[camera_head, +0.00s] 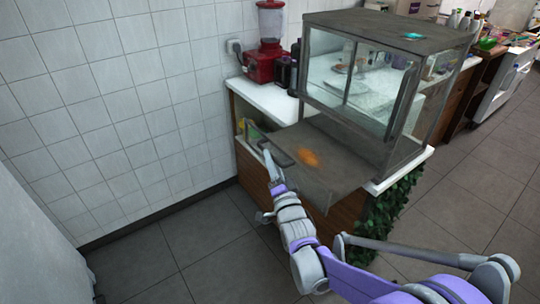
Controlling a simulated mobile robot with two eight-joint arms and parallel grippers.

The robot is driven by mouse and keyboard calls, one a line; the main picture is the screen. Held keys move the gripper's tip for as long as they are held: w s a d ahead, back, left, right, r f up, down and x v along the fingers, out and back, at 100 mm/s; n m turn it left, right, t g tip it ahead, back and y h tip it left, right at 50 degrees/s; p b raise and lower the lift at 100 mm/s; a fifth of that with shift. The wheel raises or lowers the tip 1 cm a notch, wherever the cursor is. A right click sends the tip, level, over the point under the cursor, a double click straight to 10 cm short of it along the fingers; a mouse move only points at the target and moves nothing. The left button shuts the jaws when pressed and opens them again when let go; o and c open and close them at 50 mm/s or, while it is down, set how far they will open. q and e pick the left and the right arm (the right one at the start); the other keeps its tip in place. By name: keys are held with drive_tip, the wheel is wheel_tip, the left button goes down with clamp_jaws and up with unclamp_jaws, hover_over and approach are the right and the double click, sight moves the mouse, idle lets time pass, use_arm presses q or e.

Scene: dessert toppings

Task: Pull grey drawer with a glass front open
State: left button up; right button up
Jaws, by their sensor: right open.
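The grey drawer (335,180) juts out from the lower part of a glass display case and stands open to the left. Its flat inside is visible, with an orange patch (307,158) on it. A dark handle-like piece (278,153) is at its left, front end; the glass of the front is hard to make out. My right gripper (268,157) is at this front end, close beside the handle, with its jaws open. It is too small to tell whether it touches the drawer. My left gripper is not in view.
The glass display case (420,40) stands on a white counter (265,97). A red blender (268,50) is behind the drawer, near the tiled wall. Green leaves (385,225) hang at the counter's near side. The floor (150,265) at the left is clear.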

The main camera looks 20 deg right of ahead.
drive_tip(key=v, duration=0.8)
drive_tip(key=s+f+n+g+p, duration=0.2)
drive_tip(key=s+n+g+p, duration=0.9)
drive_tip(key=s, duration=1.4)
drive_tip(key=g, duration=0.4)
drive_tip(key=shift+s+d+n, duration=0.15)
drive_tip(key=shift+s+n, duration=0.1)
drive_tip(key=shift+n, duration=0.15)
drive_tip(key=shift+w+f, duration=0.1)
